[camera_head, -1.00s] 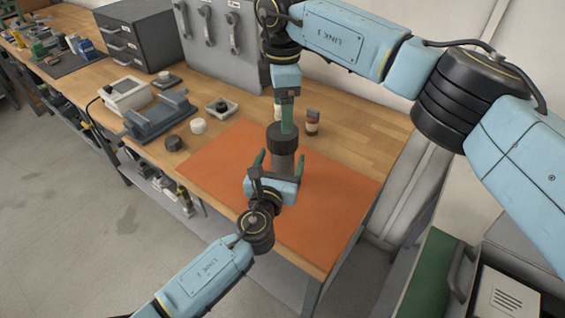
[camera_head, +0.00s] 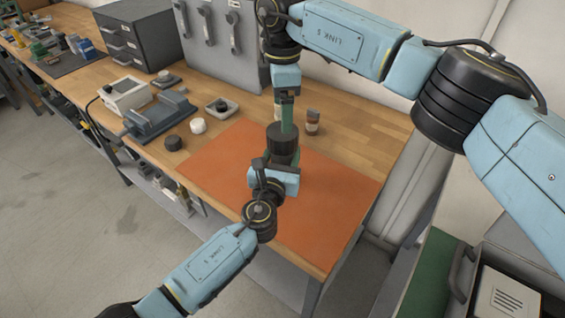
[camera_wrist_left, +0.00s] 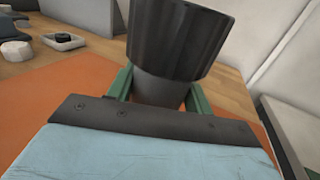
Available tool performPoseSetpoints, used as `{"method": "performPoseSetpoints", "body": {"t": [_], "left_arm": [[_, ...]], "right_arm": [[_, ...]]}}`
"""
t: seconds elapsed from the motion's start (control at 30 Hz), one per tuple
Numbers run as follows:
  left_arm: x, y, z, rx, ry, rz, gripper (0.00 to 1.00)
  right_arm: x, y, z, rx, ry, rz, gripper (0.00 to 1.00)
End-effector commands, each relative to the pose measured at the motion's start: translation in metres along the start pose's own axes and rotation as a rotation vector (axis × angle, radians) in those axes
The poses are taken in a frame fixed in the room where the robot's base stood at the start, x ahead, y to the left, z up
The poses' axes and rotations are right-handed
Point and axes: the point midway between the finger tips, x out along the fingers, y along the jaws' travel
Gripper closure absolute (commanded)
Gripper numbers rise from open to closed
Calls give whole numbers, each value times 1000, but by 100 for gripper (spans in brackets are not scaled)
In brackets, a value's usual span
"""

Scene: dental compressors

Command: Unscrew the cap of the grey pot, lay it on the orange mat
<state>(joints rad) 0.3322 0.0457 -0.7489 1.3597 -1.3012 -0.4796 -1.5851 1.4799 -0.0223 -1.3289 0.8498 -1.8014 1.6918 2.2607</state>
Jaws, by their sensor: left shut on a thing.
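The grey pot (camera_wrist_left: 160,91) stands upright on the orange mat (camera_head: 325,205), with its wide black ribbed cap (camera_head: 282,137) on top. The cap fills the upper middle of the left wrist view (camera_wrist_left: 180,40). My left gripper (camera_head: 280,165) is shut on the pot's body below the cap, with one green finger on each side. In the head view, the gripper and wrist hide most of the body. My right gripper (camera_head: 287,122) points down from above, its green fingers right at the cap's far side. They overlap edge-on, so their gap and any contact are hidden.
A dark round piece (camera_head: 173,143) and a white one (camera_head: 198,125) lie left of the mat. A grey vise (camera_head: 160,115) and a small tray (camera_head: 221,107) stand behind them. A brown bottle (camera_head: 312,122) stands right of the right gripper. The mat's front and right are clear.

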Motion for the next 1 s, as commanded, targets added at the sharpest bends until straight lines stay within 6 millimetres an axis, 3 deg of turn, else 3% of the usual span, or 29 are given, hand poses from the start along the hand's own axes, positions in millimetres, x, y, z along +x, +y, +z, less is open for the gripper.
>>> {"method": "performPoseSetpoints", "body": {"t": [0.03,0.17,0.43,0.8,1.0], "left_arm": [[0,0,0,1,0,0,84],[0,0,0,1,1,0,100],[0,0,0,1,1,0,100],[0,0,-1,1,1,0,100],[0,0,-1,1,1,0,100]], "right_arm": [[0,0,0,0,0,0,17],[0,0,0,0,1,0,17],[7,0,0,0,-1,-1,17],[62,0,0,1,0,-2,17],[78,0,0,0,1,-1,17]]}}
